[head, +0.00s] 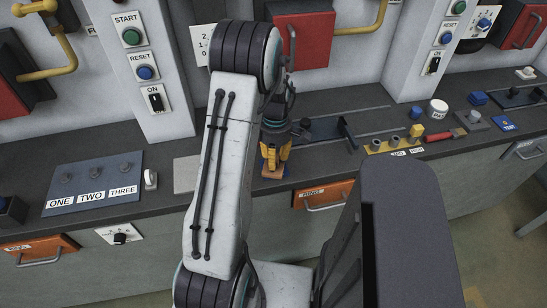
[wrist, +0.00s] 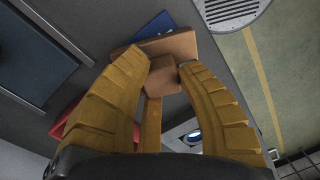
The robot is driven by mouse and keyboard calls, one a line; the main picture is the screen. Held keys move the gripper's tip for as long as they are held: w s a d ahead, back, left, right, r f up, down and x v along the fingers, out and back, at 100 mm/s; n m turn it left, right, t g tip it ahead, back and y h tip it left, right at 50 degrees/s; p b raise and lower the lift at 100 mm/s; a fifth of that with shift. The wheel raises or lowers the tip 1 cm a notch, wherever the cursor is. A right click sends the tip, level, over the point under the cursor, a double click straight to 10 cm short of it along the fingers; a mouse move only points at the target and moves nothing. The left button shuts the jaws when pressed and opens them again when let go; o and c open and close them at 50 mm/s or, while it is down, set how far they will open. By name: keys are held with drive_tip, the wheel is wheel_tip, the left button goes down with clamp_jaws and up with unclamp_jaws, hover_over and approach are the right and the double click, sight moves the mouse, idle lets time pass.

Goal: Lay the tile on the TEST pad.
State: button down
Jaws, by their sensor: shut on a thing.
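The brown tile (wrist: 182,46) is between the fingertips of my gripper (wrist: 168,72) in the wrist view, and my gripper is shut on it. In the head view my gripper (head: 274,158) points down near the counter's front edge, with the tile (head: 271,173) at its tips. A small blue pad (head: 504,123) with a label that seems to read TEST lies at the far right of the counter.
Left on the counter are a pale grey square (head: 187,174) and a blue ONE, TWO, THREE panel (head: 94,182). A yellow block with pegs (head: 395,144) and a red-handled tool (head: 438,136) lie to the right. An orange drawer front (head: 324,193) is below the counter.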

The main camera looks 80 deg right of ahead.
drive_tip(key=c, duration=0.9)
unclamp_jaws()
drive_tip(key=shift+c, duration=0.2)
drive_tip(key=r, duration=0.6)
drive_tip(key=d+r, duration=0.1)
drive_tip(key=r, duration=0.2)
drive_tip(key=shift+r, duration=0.35)
drive_tip(key=w+a+r+h+b, duration=0.1)
drive_tip(key=w+a+r, duration=0.5)
drive_tip(key=w, duration=0.5)
drive_tip(key=w+a+r+h, duration=0.1)
drive_tip(key=w+a+r, duration=0.2)
drive_tip(key=w+a, duration=0.65)
drive_tip(key=w+a+r+t, duration=0.15)
drive_tip(key=w+a, duration=0.25)
drive_tip(key=a, duration=1.1)
drive_tip(key=s+a+f+t, duration=0.1)
drive_tip(key=a, duration=0.4)
drive_tip(key=s+a+t+y, duration=0.1)
drive_tip(key=s+a, duration=0.1)
drive_tip(key=a, duration=0.3)
drive_tip(key=shift+s+a+f, duration=0.25)
drive_tip(key=shift+s+f, duration=0.05)
drive_tip(key=shift+f, duration=0.05)
